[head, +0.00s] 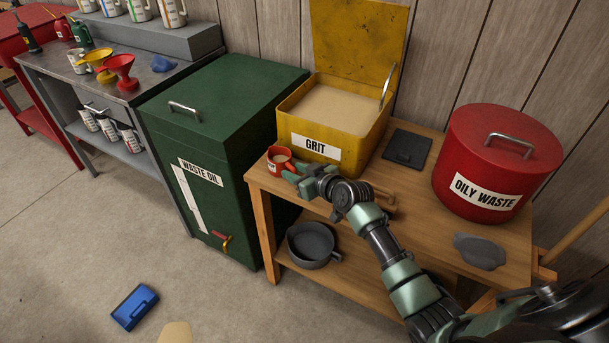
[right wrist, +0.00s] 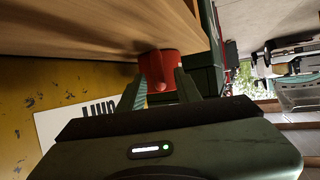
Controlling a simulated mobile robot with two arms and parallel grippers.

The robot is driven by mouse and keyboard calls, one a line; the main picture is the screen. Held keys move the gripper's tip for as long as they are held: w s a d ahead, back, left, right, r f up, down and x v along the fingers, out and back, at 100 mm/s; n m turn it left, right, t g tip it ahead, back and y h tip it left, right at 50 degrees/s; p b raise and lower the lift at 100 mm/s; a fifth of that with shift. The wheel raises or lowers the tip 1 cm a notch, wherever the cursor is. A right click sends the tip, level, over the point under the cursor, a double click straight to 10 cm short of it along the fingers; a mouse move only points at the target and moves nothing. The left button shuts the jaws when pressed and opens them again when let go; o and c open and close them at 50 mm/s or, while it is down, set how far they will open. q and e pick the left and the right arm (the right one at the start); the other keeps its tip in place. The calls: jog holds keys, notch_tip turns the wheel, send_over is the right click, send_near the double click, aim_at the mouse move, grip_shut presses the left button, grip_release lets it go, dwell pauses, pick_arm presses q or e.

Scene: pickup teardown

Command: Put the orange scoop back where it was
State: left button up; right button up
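The orange-red scoop (head: 279,158), a cup shape with a handle and pale tan inside, stands upright at the left front corner of the wooden bench (head: 262,182). It is beside the yellow GRIT bin (head: 357,150), whose lid is up and which holds tan grit. My right gripper (head: 297,174) is at the scoop's handle side. In the right wrist view the scoop (right wrist: 158,68) shows beyond and between the spread fingers (right wrist: 160,92); I see no clear grip on it. My left gripper is not in view.
A red OILY WASTE can (head: 487,165), a dark flat plate (head: 407,148) and a grey rag (head: 480,251) are on the bench. A dark pan (head: 312,244) is on its lower shelf. The green WASTE OIL cabinet (head: 225,140) stands left. A blue object (head: 134,307) lies on the floor.

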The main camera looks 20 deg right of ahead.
jog(key=v, duration=1.1)
jog(key=shift+s+d+r, duration=0.1)
jog(key=shift+s+d, duration=0.05)
jog(key=shift+s, duration=0.2)
dwell(0.5)
